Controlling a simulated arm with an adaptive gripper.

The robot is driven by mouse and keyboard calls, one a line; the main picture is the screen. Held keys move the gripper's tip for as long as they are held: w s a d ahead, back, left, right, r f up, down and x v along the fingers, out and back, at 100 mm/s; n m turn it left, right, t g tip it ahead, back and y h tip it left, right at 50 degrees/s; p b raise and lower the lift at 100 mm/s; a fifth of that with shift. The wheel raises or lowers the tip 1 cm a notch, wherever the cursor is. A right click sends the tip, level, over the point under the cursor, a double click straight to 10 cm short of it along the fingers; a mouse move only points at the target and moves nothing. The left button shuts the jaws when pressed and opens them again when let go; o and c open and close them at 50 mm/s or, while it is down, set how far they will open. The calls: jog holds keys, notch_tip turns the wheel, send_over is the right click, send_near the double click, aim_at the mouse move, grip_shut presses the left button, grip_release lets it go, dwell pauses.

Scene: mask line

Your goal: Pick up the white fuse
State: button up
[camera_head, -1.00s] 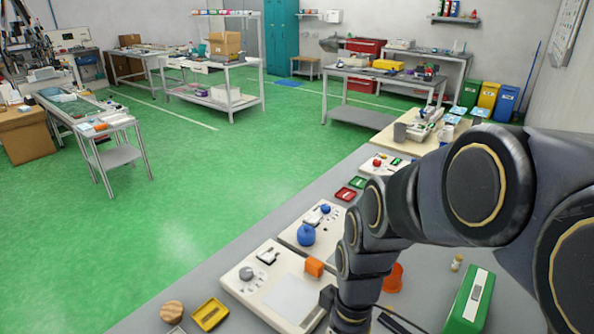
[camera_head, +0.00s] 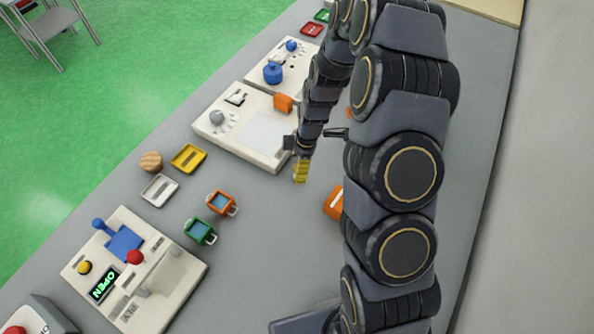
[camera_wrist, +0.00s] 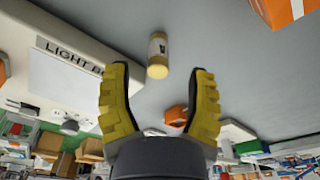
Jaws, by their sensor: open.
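The white fuse (camera_wrist: 157,56), a small pale cylinder with brownish-gold ends, shows in the wrist view on the grey bench top. It lies just beyond and between the fingertips of my gripper (camera_wrist: 158,75). My gripper has two yellow ribbed fingers, spread apart with nothing between them. In the head view my gripper (camera_head: 301,171) hangs at the near right corner of the light box panel. I cannot make out the fuse in the head view; my arm covers part of the bench there.
The cream light box panel (camera_head: 225,128) stands left of my gripper. An orange block with a white stripe (camera_head: 334,202) is at lower right, partly behind my arm. Orange (camera_head: 222,202) and green (camera_head: 200,232) handled containers stand lower left. Bare grey bench lies between.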

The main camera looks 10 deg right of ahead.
jog(key=f, duration=0.5)
jog(key=shift+w+a, duration=0.15)
jog(key=shift+a, duration=0.15)
jog(key=shift+c, duration=0.3)
grip_shut()
